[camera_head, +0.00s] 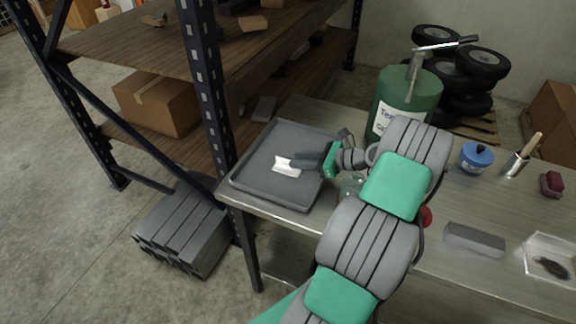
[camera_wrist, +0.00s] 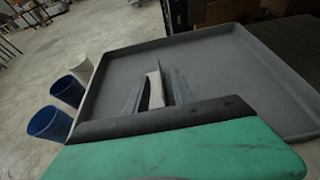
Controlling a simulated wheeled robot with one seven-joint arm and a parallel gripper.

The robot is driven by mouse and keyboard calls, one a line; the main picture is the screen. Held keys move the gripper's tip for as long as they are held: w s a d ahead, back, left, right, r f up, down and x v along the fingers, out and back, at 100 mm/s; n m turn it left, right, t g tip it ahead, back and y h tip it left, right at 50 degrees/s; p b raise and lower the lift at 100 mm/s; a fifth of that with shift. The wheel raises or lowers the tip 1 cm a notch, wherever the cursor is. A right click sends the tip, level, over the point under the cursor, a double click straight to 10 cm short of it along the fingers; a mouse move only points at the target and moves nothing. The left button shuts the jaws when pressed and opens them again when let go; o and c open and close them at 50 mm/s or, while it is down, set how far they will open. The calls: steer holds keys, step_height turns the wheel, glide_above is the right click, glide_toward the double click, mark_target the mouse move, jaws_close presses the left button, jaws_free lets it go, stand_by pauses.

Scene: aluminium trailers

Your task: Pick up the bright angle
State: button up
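The bright angle (camera_head: 286,166) is a short, white, folded piece in the grey tray (camera_head: 249,183) on the bench's left end. My gripper (camera_head: 303,164) reaches into the tray from the right, its fingertips at the angle. In the wrist view, the angle (camera_wrist: 155,90) lies lengthwise between the two grey fingers of my gripper (camera_wrist: 158,84), with narrow gaps beside it. The fingers look open. The near end of the angle is partly hidden by the gripper body. The tray (camera_wrist: 215,65) holds nothing else that I can see.
A green tank (camera_head: 405,100) stands behind my arm. A blue pot (camera_head: 476,156), a grey block (camera_head: 474,239) and a clear tray (camera_head: 533,262) lie to the right. A shelf post (camera_head: 206,90) rises close to the tray's left side. Blue bins (camera_wrist: 48,122) show in the wrist view.

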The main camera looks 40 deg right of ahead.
mark_target(288, 160)
steer(key=x, duration=0.4)
steer(key=shift+w+a+f+p, duration=0.15)
steer(key=shift+p, duration=0.15)
steer(key=shift+c, duration=0.2)
jaws_close()
stand_by(0.8)
